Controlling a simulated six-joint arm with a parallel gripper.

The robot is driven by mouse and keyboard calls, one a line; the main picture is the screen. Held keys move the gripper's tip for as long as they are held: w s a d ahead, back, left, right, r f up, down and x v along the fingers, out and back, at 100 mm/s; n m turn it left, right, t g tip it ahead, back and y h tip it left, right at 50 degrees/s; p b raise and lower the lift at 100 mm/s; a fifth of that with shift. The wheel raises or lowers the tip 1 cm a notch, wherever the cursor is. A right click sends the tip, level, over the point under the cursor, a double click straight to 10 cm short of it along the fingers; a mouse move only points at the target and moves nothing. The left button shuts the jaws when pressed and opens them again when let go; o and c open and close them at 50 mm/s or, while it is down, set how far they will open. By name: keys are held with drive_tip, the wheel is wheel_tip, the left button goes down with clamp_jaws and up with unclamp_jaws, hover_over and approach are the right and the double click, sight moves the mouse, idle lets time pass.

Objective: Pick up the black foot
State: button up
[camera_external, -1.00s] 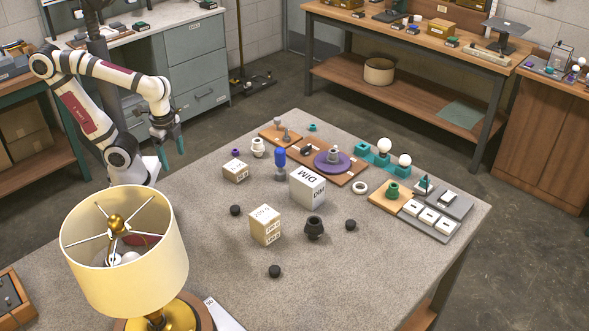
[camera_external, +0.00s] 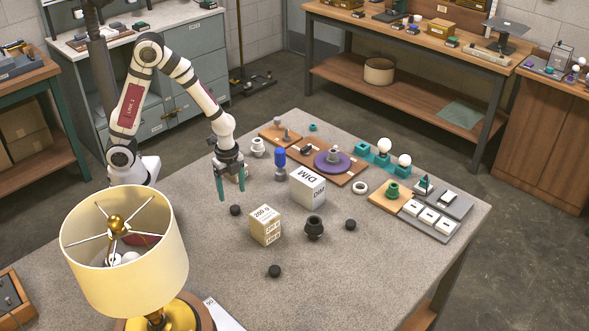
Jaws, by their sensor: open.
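Three small round black feet rest apart on the grey speckled tabletop. One black foot (camera_external: 235,210) is at the left, another black foot (camera_external: 350,225) is right of the middle, and the third black foot (camera_external: 274,271) is nearest the front. My gripper (camera_external: 232,193) points down with its two teal fingers apart and nothing seen between them. In the picture its fingertips are just above the left foot; their exact height over the table is hard to tell.
A beige weight box (camera_external: 265,226), a dark fitting (camera_external: 313,228) and a white DIM box (camera_external: 307,187) stand right of my gripper. A blue-topped part (camera_external: 280,163) is behind. A large lamp (camera_external: 124,255) stands at front left. The front middle of the table is mostly clear.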

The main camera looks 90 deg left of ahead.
sight(234, 207)
wheel_tip(234, 207, down, 7)
drive_tip(key=shift+a+r, duration=0.15)
drive_tip(key=shift+r, duration=0.05)
clamp_jaws()
idle(0.3)
